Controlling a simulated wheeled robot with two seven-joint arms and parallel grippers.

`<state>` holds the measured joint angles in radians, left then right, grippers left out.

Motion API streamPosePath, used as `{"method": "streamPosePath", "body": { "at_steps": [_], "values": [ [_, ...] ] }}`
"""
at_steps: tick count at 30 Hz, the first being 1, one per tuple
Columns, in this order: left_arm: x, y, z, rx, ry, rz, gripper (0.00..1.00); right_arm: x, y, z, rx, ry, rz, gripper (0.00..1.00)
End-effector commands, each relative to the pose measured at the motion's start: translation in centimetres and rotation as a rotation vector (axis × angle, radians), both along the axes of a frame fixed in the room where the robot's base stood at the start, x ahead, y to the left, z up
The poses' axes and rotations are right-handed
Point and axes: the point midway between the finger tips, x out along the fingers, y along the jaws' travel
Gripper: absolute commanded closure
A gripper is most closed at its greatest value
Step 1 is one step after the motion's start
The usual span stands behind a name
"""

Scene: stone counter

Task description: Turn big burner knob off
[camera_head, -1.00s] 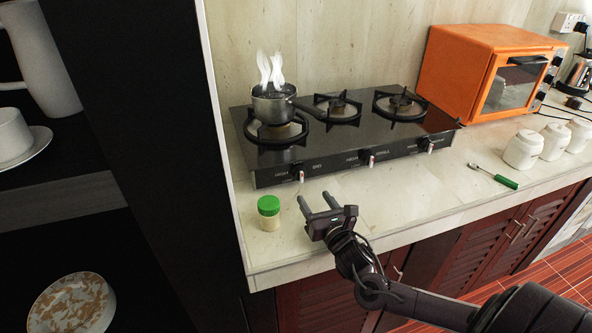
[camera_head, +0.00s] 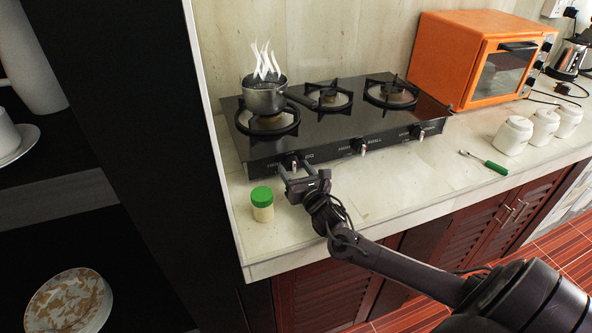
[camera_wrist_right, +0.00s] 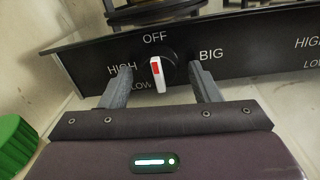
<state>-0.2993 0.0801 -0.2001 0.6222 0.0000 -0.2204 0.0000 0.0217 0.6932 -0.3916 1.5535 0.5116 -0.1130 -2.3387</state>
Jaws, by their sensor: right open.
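The big burner knob (camera_wrist_right: 158,74) is a black dial with a white pointer and a red mark, on the stove's front panel between the printed words HIGH, OFF and BIG. In the head view the knob (camera_head: 291,162) is at the stove's front left. My right gripper (camera_wrist_right: 160,88) is open, with one finger on each side of the knob and a visible gap to it. In the head view the right gripper (camera_head: 297,170) is just in front of the panel. My left gripper is not in view.
A steaming pot (camera_head: 264,98) stands on the left burner of the black stove (camera_head: 340,130). A green-lidded jar (camera_head: 262,205) stands left of my right gripper. An orange oven (camera_head: 470,60), white jars (camera_head: 513,135) and a green-handled tool (camera_head: 495,167) are to the right.

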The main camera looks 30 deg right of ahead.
Motion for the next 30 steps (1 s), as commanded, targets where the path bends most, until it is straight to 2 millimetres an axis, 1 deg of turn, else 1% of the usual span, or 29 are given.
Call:
{"method": "streamPosePath", "body": {
  "at_steps": [3, 13, 16, 21, 28, 29, 30],
  "values": [
    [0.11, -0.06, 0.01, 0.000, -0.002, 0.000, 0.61, -0.02, 0.00, 0.00, 0.000, 0.000, 0.000, 0.45],
    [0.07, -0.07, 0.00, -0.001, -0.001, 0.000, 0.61, -0.03, 0.00, 0.01, 0.000, 0.000, 0.000, 0.88],
    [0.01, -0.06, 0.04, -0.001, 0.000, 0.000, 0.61, -0.03, 0.00, 0.03, 0.013, -0.003, 0.000, 0.88],
    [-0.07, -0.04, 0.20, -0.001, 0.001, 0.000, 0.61, -0.03, 0.00, 0.01, 0.095, -0.023, -0.002, 0.88],
    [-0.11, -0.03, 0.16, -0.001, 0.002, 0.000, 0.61, -0.02, 0.01, 0.00, 0.099, -0.025, -0.001, 0.88],
    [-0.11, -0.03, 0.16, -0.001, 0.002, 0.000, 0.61, -0.02, 0.02, 0.00, 0.099, -0.025, -0.001, 0.63],
    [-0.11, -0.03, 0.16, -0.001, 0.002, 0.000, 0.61, -0.02, 0.02, 0.01, 0.099, -0.025, -0.001, 0.58]
  ]
}}
